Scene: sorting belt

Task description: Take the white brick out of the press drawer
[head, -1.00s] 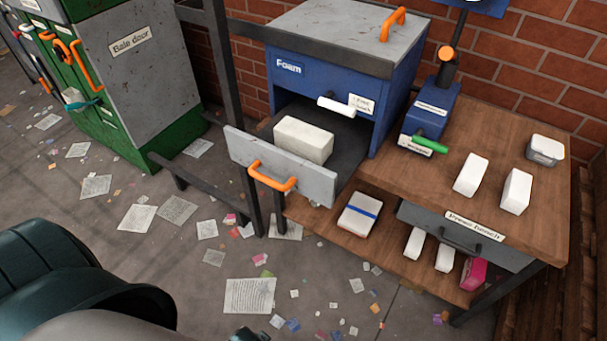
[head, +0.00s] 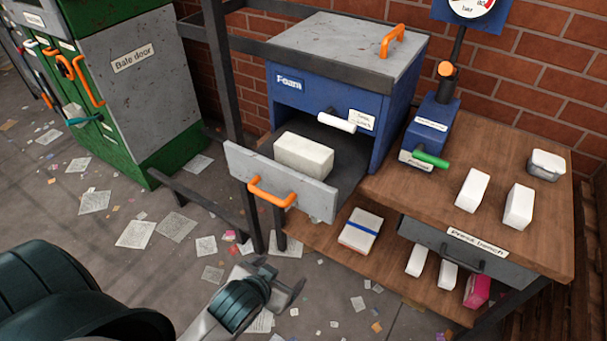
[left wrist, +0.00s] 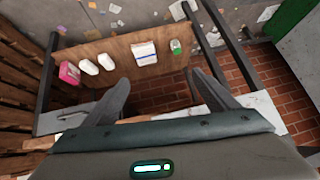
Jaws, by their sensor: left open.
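The white brick (head: 304,155) lies in the pulled-out drawer (head: 282,181) of the blue press (head: 330,105) in the head view. The drawer has a grey front and an orange handle (head: 271,192). My left gripper (head: 280,274) is open and empty, low in front of the drawer and below its handle, apart from the brick. In the left wrist view my two spread fingers (left wrist: 160,80) have nothing between them. I cannot make out the white brick in that view. My right gripper is not in view.
The wooden bench (head: 430,196) at right bears two white blocks and a grey-white tub (head: 546,165). Its lower shelf (head: 395,278) holds a blue-banded pack (head: 360,230), white blocks and a pink one. A dark frame post (head: 222,90) stands left of the press. Papers litter the floor.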

